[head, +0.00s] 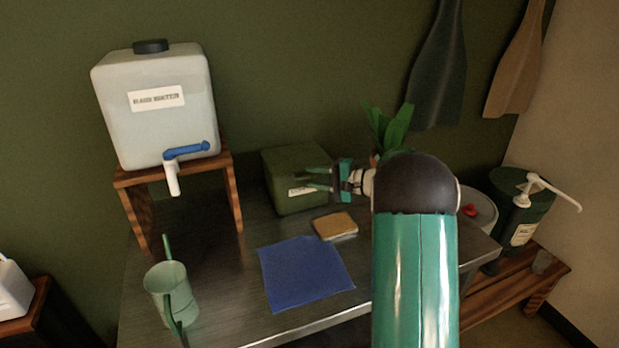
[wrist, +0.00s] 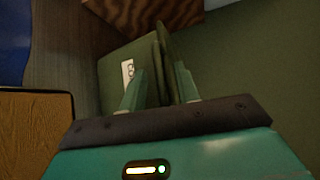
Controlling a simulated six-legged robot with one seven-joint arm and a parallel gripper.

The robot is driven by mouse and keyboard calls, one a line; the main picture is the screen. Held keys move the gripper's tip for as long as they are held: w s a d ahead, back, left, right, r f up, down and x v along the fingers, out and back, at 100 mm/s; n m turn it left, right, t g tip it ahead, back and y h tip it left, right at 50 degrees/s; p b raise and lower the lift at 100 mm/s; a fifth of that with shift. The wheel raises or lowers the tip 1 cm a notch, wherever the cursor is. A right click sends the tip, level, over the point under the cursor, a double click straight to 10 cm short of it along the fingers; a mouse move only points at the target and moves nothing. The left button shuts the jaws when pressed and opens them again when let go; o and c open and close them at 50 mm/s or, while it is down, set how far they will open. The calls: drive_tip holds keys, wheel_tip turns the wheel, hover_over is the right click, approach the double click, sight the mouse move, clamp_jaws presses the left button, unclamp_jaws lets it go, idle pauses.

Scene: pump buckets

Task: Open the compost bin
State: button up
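The compost bin (head: 283,192) is a dark green box with a white label, standing at the back of the metal table; its lid (head: 290,157) looks down. In the wrist view the bin (wrist: 113,78) lies sideways, with the lid's edge (wrist: 160,62) between my fingers. My gripper (head: 318,179) is at the bin's right front, fingers apart and pointing at it. In the wrist view my gripper (wrist: 160,90) has one finger in front of the labelled face and one on the lid's far side. I cannot tell whether either finger touches the lid.
A sponge (head: 336,226) and a blue cloth (head: 303,272) lie in front of the bin. A water tank (head: 155,115) stands on a wooden stand (head: 232,185) at left. A green watering can (head: 172,290) is front left. A plant (head: 390,125) is behind my arm.

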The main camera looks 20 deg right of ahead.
drive_tip(key=shift+x, duration=1.1)
clamp_jaws()
drive_tip(key=shift+r, duration=0.15)
